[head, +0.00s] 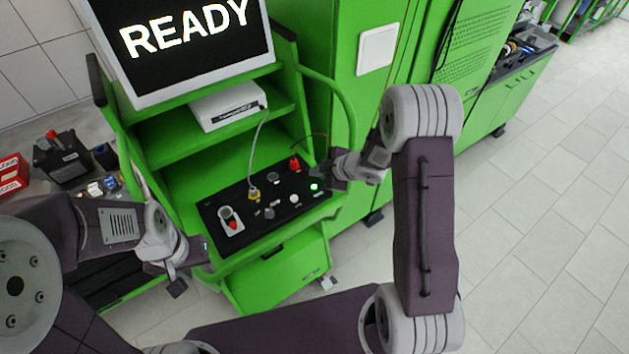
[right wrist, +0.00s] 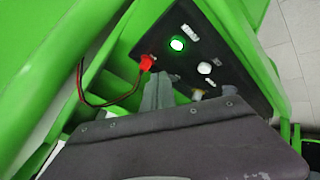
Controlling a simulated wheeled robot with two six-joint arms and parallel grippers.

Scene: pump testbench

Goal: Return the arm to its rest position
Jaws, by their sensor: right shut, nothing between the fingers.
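My right arm reaches over from the right in the head view, and its gripper (head: 328,172) is near the right end of the black control panel (head: 250,228). In the right wrist view the gripper's fingers (right wrist: 160,92) are together and empty, close to the panel. A lit green button (head: 314,187) is beside that gripper; it also glows in the right wrist view (right wrist: 177,44). I cannot tell if the fingers touch the panel. My left gripper (head: 180,284) hangs low in front of the green bench's left side, and its jaws are too unclear to read.
A monitor (head: 190,35) above the bench reads READY. The panel carries a red connector (head: 295,164) with a cable, a white button (head: 294,198) and a red switch (head: 232,224). A green cabinet (head: 345,100) stands close behind my right arm. The tiled floor (head: 540,230) at right is clear.

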